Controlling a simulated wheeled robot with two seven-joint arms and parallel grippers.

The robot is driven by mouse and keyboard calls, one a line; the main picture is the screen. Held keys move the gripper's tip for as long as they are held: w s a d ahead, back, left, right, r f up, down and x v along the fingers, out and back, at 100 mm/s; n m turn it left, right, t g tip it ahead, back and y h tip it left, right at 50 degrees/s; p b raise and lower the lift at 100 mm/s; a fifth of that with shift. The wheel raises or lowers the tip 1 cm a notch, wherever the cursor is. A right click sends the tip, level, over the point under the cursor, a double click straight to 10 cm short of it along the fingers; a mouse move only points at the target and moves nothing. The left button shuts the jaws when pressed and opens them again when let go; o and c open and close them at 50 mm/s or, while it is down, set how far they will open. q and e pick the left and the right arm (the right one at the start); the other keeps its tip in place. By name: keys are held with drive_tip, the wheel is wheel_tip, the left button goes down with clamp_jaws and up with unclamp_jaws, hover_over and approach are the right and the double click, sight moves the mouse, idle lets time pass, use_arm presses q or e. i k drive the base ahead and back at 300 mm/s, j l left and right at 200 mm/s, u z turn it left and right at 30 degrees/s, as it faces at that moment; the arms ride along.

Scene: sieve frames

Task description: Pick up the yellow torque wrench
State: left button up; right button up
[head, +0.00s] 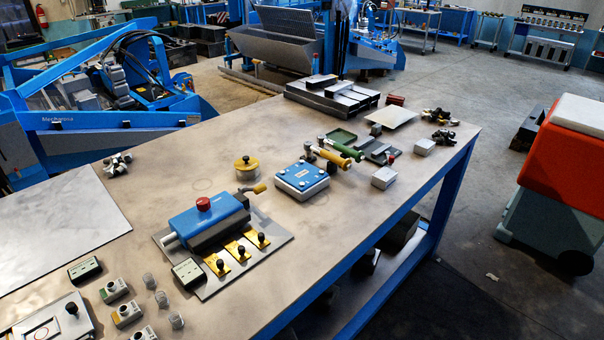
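A yellow-handled tool (329,157), which looks like the yellow torque wrench, lies on the workbench just behind and right of a blue-topped box (302,180). It has a dark end and lies close beside a similar green-handled tool (343,149). I cannot tell from here whether the two touch. Neither of my grippers shows in the head view.
The long workbench (150,205) has a blue fixture with a red knob (204,204) nearer on it, and a round yellow-topped piece (246,165). A grey plate stack (332,98) lies at the far end. A red-topped cart (570,150) stands right of the bench.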

sight(346, 164)
drive_tip(key=i+l+u, duration=0.1)
drive_tip(key=i+l, duration=0.15)
drive_tip(key=i+l+u, duration=0.1)
drive_tip(key=i+l, duration=0.15)
drive_tip(key=l, duration=0.15)
drive_tip(key=i+l+u, duration=0.1)
drive_tip(key=l, duration=0.25)
drive_tip(key=i+l+u, duration=0.1)
drive_tip(key=i+l, duration=0.2)
drive_tip(key=i+l+u, duration=0.1)
drive_tip(key=l, duration=0.35)
drive_tip(key=i, duration=0.1)
